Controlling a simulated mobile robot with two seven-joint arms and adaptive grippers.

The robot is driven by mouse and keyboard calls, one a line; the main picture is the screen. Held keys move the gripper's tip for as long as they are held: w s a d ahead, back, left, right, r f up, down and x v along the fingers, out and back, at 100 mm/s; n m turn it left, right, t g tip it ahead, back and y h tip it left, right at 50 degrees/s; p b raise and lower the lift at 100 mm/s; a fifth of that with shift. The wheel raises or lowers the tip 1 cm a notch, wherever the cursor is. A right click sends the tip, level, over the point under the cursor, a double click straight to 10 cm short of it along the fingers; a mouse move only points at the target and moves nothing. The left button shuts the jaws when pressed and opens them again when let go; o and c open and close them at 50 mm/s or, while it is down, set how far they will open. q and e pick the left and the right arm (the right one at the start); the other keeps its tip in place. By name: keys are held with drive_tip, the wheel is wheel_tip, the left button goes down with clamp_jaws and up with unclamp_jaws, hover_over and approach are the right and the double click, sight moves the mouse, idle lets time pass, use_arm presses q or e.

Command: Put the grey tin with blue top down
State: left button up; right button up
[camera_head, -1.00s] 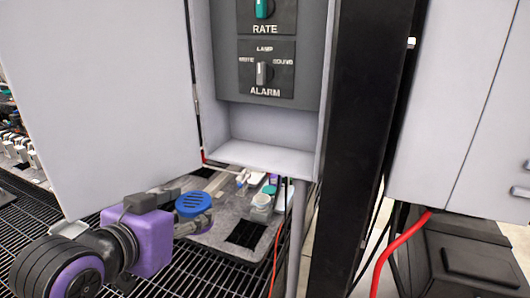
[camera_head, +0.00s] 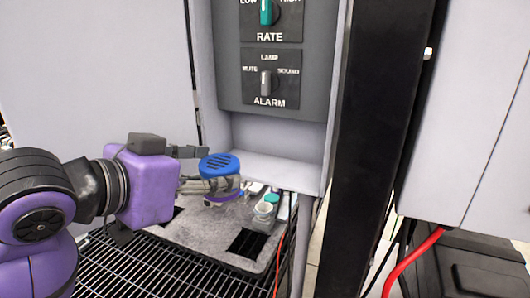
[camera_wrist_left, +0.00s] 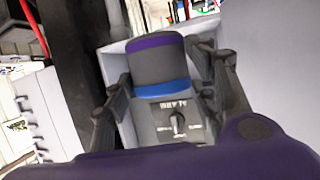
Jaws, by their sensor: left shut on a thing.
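The grey tin with blue top (camera_head: 220,164) is held in my left gripper (camera_head: 210,171), in front of the lower left side of the open cabinet. Its blue, slotted top faces up, and the fingers hide much of its body. In the left wrist view the tin (camera_wrist_left: 155,66) sits between the two fingers of the left gripper (camera_wrist_left: 160,82). There its grey side shows with a purple band and a blue band. My right gripper is not in view.
The cabinet's bare ledge (camera_head: 268,168) lies just right of the tin, under a dark panel (camera_head: 267,80) with RATE and ALARM knobs. Below, a grey tray (camera_head: 215,232) holds small containers (camera_head: 265,209) and stands on black grating (camera_head: 150,270). A black post (camera_head: 375,150) stands right.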

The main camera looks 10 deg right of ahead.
use_arm(q)
drive_tip(key=shift+w+d+f, duration=0.25)
drive_tip(key=shift+w+f, duration=0.1)
drive_tip(key=shift+w, duration=0.1)
drive_tip(key=w+d, duration=0.9)
drive_tip(key=shift+d, duration=0.15)
drive_tip(key=shift+w+d, duration=0.95)
drive_tip(key=shift+d, duration=0.05)
drive_tip(key=shift+f, duration=0.75)
drive_tip(key=shift+a, duration=0.15)
drive_tip(key=shift+s, duration=0.1)
